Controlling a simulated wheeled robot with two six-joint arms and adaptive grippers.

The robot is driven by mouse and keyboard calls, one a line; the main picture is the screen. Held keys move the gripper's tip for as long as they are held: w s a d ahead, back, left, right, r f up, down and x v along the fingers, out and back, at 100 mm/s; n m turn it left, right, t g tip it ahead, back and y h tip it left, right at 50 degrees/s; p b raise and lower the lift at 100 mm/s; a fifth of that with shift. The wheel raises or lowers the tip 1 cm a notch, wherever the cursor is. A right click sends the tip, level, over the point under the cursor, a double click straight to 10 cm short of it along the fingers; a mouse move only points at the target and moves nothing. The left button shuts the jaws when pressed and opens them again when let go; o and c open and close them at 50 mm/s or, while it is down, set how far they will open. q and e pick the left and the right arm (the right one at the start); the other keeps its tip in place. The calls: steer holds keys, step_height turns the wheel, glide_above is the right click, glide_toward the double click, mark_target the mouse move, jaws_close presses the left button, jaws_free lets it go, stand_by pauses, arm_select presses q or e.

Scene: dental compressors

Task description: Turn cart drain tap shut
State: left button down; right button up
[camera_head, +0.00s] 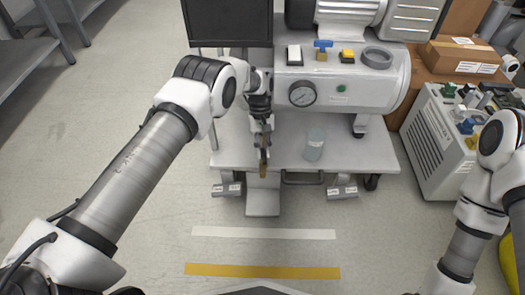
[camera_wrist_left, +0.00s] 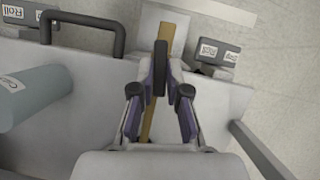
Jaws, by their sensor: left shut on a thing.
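My left gripper (camera_head: 264,135) points down in front of the white tank, over the cart's lower shelf. It is shut on a narrow tan bar (camera_head: 263,165), whose lower end sticks out below the fingers. In the left wrist view the fingertips (camera_wrist_left: 160,75) close around the tan bar (camera_wrist_left: 170,35), which runs lengthwise between them. I cannot tell whether this bar belongs to a tap. A tap with a blue handle (camera_head: 323,44) stands on top of the tank (camera_head: 375,90). The cart's shelf (camera_head: 350,155) is grey. My right gripper is out of view; only its arm shows at right.
A translucent cylinder (camera_head: 314,145) stands on the shelf right of my gripper and also shows in the left wrist view (camera_wrist_left: 35,95). A dark handle (camera_head: 303,178) is on the front edge. A grey cabinet (camera_head: 435,135) stands at right. The floor in front is clear.

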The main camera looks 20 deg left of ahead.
arm_select(q)
steer(key=shift+m, duration=0.3)
steer(key=c, duration=1.2)
jaws_free()
steer(key=shift+o, duration=0.2)
